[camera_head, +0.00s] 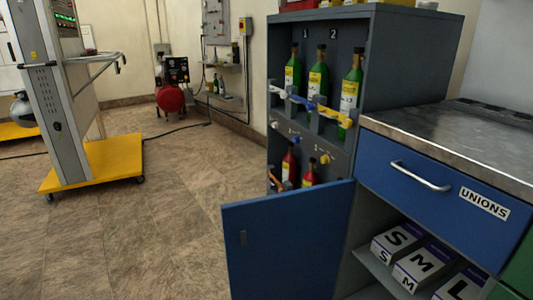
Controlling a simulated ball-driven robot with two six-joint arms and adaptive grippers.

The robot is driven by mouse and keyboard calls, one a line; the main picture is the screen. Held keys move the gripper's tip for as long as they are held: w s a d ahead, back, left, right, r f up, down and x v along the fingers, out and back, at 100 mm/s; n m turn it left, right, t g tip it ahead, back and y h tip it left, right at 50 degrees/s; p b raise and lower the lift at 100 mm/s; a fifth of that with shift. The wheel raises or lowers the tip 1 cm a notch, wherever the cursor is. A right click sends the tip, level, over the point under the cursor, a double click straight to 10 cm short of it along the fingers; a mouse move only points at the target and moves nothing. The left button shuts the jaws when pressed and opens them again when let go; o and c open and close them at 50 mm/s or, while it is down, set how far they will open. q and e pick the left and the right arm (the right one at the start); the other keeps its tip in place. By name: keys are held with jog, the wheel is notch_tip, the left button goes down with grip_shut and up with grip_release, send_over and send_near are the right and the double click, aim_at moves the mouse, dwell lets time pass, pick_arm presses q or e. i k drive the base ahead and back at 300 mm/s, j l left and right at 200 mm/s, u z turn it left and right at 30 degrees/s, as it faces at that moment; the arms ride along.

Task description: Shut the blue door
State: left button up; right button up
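The blue door (285,245) stands open at the lower middle of the head view. It hangs on the left side of the cabinet under the blue drawer (430,195) labelled UNIONS and swings out to the left. The door's lower edge is cut off by the picture. Behind the opening, boxes marked S (402,240), M (430,265) and L (465,285) sit on a shelf. Neither of my grippers is in view.
A dark rack (415,45) with green and red bottles stands behind the door. A metal worktop (450,125) is at the right. A yellow-based stand (95,165) and a red compressor (170,97) are at the left. The tiled floor left of the door is clear.

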aim_at(293, 250)
jog(key=j+z, duration=0.1)
jog(key=z, duration=0.95)
jog(key=j+z, duration=0.75)
jog(key=j, duration=0.25)
jog(key=k+j+z, duration=0.1)
jog(key=j+z, duration=0.3)
jog(key=k+j+z, duration=0.15)
jog(key=j+z, duration=0.2)
jog(key=j, duration=0.2)
jog(key=k+j, duration=0.2)
jog(key=j, duration=0.25)
jog(key=k+j+z, duration=0.1)
jog(key=j, duration=0.3)
jog(key=k+j, duration=0.3)
jog(key=j, duration=0.15)
jog(key=k+j+z, duration=0.1)
jog(key=j, duration=0.3)
jog(key=k+j, duration=0.3)
jog(key=i+j+z, duration=0.25)
jog(key=i+j, duration=0.2)
jog(key=i+j+z, duration=0.25)
jog(key=i+j, duration=0.25)
